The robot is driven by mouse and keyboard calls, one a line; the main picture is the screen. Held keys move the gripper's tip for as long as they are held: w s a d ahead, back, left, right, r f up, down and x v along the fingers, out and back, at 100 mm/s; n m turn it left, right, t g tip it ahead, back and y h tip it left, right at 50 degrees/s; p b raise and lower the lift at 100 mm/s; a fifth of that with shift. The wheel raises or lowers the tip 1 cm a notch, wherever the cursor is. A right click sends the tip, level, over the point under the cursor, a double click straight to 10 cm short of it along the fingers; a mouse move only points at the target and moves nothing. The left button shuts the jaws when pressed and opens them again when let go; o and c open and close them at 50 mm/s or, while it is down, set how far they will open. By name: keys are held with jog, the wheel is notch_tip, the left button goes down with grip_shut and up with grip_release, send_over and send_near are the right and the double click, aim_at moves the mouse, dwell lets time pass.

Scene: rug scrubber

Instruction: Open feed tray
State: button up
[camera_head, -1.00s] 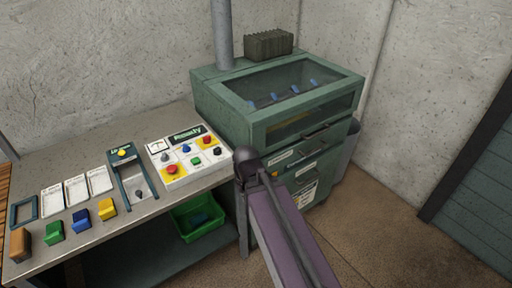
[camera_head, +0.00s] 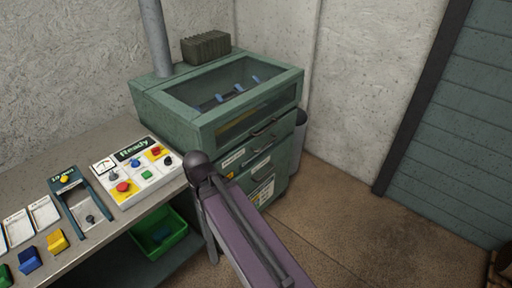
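The green machine (camera_head: 160,108) stands against the wall, with a glass-topped hood and blue pieces inside. Its front has a dark bar handle (camera_head: 266,128) below the front window. Under that is a front panel with white labels and a second dark handle (camera_head: 264,146). I cannot tell which of these is the feed tray; no front part visibly stands out from the machine. My purple arm link crosses the lower middle and hides part of the machine's lower front. My gripper is not in view.
A grey bench (camera_head: 25,182) at left holds a control panel (camera_head: 138,172) reading "Ready", a blue-framed slider unit (camera_head: 82,208), cards and coloured blocks. A green bin (camera_head: 160,234) sits below. Brown floor (camera_head: 345,215) is open at right, before a teal door (camera_head: 455,130).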

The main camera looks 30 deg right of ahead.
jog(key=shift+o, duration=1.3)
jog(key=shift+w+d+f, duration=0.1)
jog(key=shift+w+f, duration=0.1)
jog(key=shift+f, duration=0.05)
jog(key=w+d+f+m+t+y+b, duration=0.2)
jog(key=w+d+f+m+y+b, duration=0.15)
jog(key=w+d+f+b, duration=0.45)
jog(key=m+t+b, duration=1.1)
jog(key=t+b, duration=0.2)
jog(key=b, duration=0.7)
send_near(267, 144)
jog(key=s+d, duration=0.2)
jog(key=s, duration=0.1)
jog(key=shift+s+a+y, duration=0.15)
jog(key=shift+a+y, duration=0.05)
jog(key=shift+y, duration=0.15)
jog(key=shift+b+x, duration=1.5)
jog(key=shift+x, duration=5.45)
